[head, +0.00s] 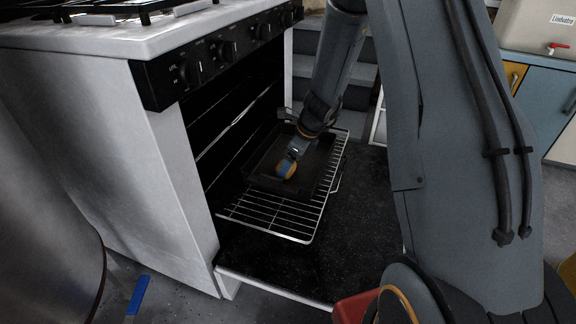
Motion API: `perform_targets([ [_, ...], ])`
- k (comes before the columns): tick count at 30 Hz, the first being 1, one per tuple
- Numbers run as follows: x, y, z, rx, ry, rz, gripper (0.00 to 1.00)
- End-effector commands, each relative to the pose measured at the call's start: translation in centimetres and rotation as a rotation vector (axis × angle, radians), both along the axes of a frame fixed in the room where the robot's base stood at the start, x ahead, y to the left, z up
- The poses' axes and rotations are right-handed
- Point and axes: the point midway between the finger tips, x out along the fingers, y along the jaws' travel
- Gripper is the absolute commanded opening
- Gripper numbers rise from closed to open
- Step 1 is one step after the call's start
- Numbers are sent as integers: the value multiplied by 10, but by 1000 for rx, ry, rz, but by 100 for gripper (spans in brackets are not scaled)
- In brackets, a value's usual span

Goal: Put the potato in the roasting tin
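The roasting tin (262,158) is a dark, shallow rectangular pan on the wire rack (267,214), which is pulled out of the open oven. My arm reaches down from above to the tin. My gripper (288,166) is at or just above the floor of the tin, with a blue part showing at its tip. A small yellow-brown rounded thing (291,171), perhaps the potato, shows right at the tip. It is too small and partly covered to tell whether the fingers hold it or only touch it.
The white stove (110,150) stands at left with its knobs above the opening. Its dark oven door (270,268) is folded down under the rack. Blue and yellow cabinets (540,90) are at right. A blue-handled thing (138,295) lies on the floor at lower left.

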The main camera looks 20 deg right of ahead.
Motion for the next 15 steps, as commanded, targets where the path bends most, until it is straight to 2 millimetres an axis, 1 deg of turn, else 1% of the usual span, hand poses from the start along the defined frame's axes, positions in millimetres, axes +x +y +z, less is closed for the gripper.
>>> perform_targets([
  [5,-4,-7,23,-1,-3,-2,84],
  [12,-16,-22,70,-1,-3,-1,84],
  [15,-21,-28,87,-1,-3,-1,84],
])
